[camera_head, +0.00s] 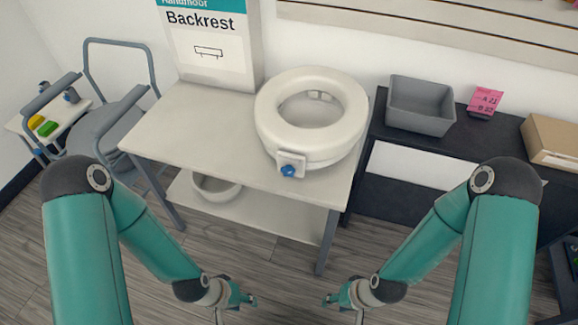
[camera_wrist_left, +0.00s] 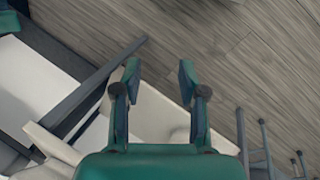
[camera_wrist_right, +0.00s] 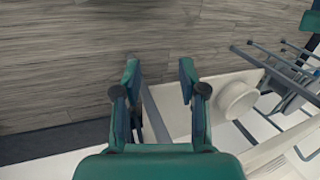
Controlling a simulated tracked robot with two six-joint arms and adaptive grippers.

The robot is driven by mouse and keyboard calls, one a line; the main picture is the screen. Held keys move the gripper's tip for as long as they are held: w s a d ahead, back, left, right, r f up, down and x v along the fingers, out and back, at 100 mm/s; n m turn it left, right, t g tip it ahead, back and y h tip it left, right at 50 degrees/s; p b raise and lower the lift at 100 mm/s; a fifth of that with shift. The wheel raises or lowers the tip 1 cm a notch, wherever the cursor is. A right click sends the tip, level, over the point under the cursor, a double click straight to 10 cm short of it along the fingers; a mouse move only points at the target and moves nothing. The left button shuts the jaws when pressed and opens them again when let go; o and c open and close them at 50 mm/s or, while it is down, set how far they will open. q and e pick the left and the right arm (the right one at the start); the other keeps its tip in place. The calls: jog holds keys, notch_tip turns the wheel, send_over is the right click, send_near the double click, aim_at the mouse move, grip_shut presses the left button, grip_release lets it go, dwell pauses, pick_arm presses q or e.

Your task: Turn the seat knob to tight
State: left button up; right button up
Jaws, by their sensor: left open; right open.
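The blue seat knob (camera_head: 289,171) sits on a white bracket at the front of the raised toilet seat (camera_head: 268,118). The seat lies on the light table (camera_head: 190,125). My left gripper (camera_head: 252,299) is low in front of the table, below and left of the knob, apart from it. My right gripper (camera_head: 326,299) is low in front too, below and right of the knob. In the left wrist view, the left jaws (camera_wrist_left: 158,80) are open and empty. In the right wrist view, the right jaws (camera_wrist_right: 157,78) are open and empty. The knob's marking is too small to read.
A white bowl (camera_head: 216,190) is on the lower shelf. A commode chair (camera_head: 105,125) stands at left.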

aim_at(287, 173)
pick_arm(q)
jog(key=shift+a, duration=0.1)
pick_arm(e)
jog(key=shift+a, duration=0.1)
